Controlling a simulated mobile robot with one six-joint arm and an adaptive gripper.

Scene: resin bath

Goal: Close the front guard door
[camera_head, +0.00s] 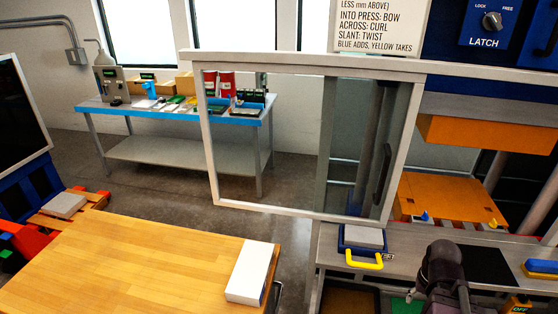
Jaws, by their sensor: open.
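The front guard door (300,212) is a clear panel in a pale metal frame, hanging from a long top rail. It stands slid to the left, and the press bay (452,196) to its right is uncovered. A dark upright handle (383,173) is near the door's right edge. My gripper (437,301) is at the bottom right, below and right of the handle and apart from it. Its dark body shows, and its jaws look open and empty, though they are partly hidden.
A blue tray with a yellow handle (364,262) holds a grey block on the press ledge below the door. A wooden table (130,265) with a white box (250,272) stands at the left front. A blue-edged bench (180,115) is behind. A latch knob (492,20) is upper right.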

